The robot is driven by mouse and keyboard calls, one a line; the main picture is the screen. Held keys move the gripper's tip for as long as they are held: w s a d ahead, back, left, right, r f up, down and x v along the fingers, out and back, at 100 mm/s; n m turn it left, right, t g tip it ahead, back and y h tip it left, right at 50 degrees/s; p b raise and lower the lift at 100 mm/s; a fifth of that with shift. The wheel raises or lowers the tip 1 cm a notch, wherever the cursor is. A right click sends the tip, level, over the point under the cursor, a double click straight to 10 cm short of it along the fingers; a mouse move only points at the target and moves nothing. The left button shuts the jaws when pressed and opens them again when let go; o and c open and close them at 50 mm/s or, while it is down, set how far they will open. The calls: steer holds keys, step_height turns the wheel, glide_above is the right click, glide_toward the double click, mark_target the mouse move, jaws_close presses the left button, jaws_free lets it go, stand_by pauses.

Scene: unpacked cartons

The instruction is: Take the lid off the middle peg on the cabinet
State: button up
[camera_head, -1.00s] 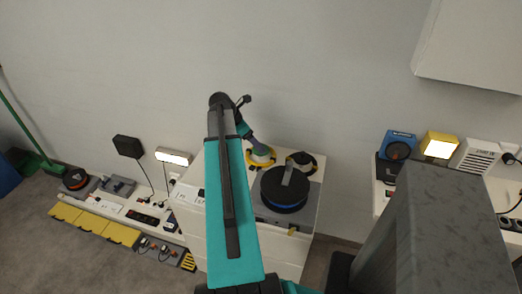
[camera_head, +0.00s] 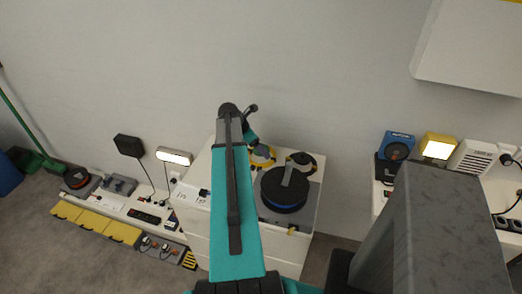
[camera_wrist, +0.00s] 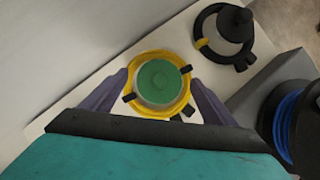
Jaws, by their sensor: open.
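A round green lid (camera_wrist: 160,82) with a small knob sits inside a yellow ring (camera_wrist: 137,106) with black tabs, on the white cabinet top (camera_wrist: 108,61). The yellow ring also shows in the head view (camera_head: 264,161), partly behind my arm. My gripper (camera_wrist: 160,78) is open, with one purple finger on each side of the ring and lid. I cannot tell whether the fingers touch them. A dark lid or knob (camera_wrist: 236,22) stands in a black ring with a yellow tab beside it. The peg under the green lid is hidden.
A black reel with a blue band (camera_head: 284,191) stands on a grey base close by on the cabinet. The wall (camera_head: 320,80) is just behind. Low shelves with lamps and sockets lie to the left; another shelf with devices (camera_head: 397,146) is at right.

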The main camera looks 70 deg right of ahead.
steer(key=c, duration=1.1)
steer(key=shift+r, duration=0.1)
steer(key=shift+r+b, duration=0.55)
steer(key=shift+r, duration=0.7)
steer(key=w+a+b, duration=0.1)
steer(key=w+a, duration=0.1)
steer(key=a, duration=0.2)
steer(key=w+a+r+b, duration=0.1)
steer(key=w+a, duration=0.1)
steer(key=a, duration=0.3)
steer(key=w+a+r+b, duration=0.1)
steer(key=w+a, duration=0.2)
steer(key=a, duration=0.2)
steer(key=shift+a+r, duration=0.2)
